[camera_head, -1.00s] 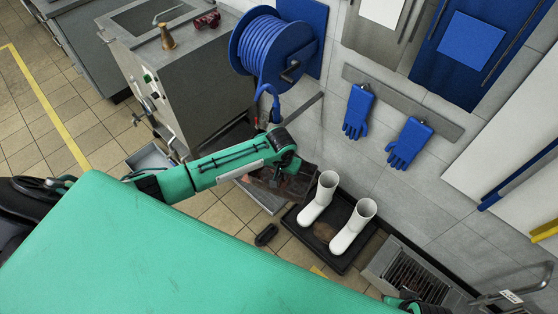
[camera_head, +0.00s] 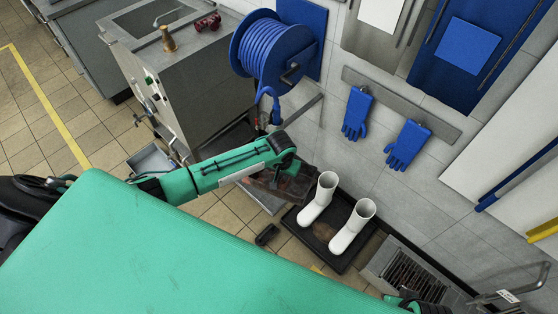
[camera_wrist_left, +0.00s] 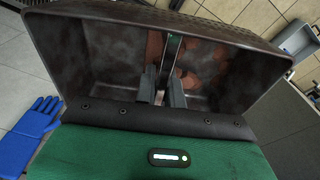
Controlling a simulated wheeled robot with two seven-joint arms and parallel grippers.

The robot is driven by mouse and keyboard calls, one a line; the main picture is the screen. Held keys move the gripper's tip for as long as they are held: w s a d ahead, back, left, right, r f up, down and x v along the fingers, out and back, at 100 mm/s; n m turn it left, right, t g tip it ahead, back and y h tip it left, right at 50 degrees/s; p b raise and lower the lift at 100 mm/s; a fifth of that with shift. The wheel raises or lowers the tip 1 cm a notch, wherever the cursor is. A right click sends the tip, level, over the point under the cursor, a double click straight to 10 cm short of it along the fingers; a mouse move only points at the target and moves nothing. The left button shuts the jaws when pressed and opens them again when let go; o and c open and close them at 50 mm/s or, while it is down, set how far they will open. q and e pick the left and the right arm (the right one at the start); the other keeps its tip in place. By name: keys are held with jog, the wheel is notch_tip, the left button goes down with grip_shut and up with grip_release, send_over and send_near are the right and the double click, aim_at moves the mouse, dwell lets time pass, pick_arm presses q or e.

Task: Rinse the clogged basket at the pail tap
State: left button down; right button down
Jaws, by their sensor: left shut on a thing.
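The basket is a dark, box-like holder with stained grey walls. It fills the upper part of the left wrist view (camera_wrist_left: 110,62), and brown-red lumps (camera_wrist_left: 205,62) lie inside it. My left gripper (camera_wrist_left: 165,88) has its two fingers close together on a narrow upright strip at the basket's middle. In the head view the basket (camera_head: 296,187) shows as a dark, reddish shape under the end of my left arm, partly hidden. The fingers are hidden there. I cannot make out the pail tap.
White boots (camera_head: 320,200) stand in a black tray (camera_head: 330,262) just right of the basket. A blue hose reel (camera_head: 275,50) is above, beside a steel machine (camera_head: 185,85). Blue gloves (camera_head: 408,145) hang on the wall.

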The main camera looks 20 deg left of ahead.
aim_at(292, 192)
pick_arm(q)
jog(key=shift+s+d+r+p, duration=0.15)
jog(key=shift+s+d+p, duration=0.7)
jog(key=shift+d+p, duration=0.15)
jog(key=shift+s+d+p, duration=1.25)
jog(key=shift+s+d, duration=0.3)
jog(key=shift+d, duration=0.15)
jog(key=shift+s+d, duration=0.2)
jog(key=shift+d, duration=0.1)
